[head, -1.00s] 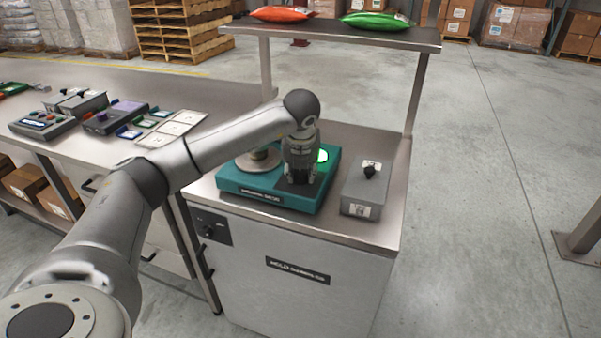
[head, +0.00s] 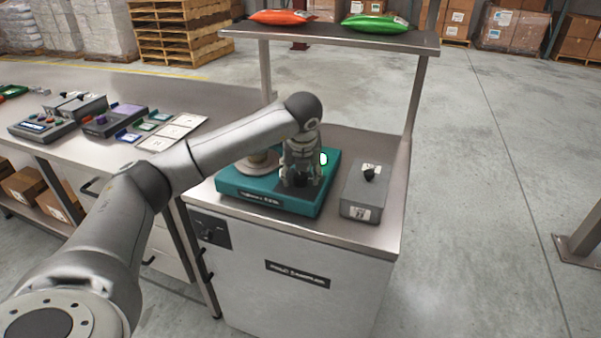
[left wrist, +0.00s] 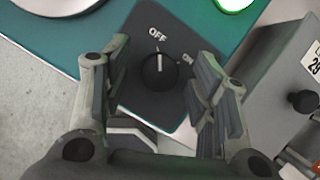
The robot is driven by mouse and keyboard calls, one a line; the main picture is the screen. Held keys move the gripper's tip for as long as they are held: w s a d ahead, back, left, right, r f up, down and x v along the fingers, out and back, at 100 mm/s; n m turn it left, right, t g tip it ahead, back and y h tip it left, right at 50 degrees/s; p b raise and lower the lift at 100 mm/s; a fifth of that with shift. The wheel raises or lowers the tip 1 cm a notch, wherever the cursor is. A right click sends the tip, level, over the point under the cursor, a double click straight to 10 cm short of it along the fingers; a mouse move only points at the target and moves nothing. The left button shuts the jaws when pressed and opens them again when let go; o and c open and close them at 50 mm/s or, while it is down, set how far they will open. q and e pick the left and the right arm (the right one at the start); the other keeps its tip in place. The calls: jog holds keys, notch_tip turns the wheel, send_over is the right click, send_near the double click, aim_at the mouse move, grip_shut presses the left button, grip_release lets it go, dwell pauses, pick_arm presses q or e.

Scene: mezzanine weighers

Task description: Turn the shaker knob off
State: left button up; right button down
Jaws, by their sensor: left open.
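The teal shaker (head: 262,198) sits on the cabinet top, with a round pale platform (head: 258,163) at its left. Its black knob (left wrist: 158,73) is on a dark panel marked OFF and ON. The knob's white line points up in the left wrist view, toward the word OFF. A green lamp (left wrist: 234,3) on the shaker is lit; it also shows in the head view (head: 323,159). My left gripper (head: 301,184) is open above the panel. In the left wrist view its fingers stand either side of the knob, apart from it. My right gripper is not in view.
A grey box (head: 367,193) with its own black knob stands close right of the shaker. A shelf (head: 330,36) with orange and green bags spans above the back. Another dial (head: 208,232) is on the cabinet front. A bench (head: 90,165) with several devices lies left.

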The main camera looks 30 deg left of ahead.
pick_arm(q)
jog(key=v, duration=1.2)
dwell(0.3)
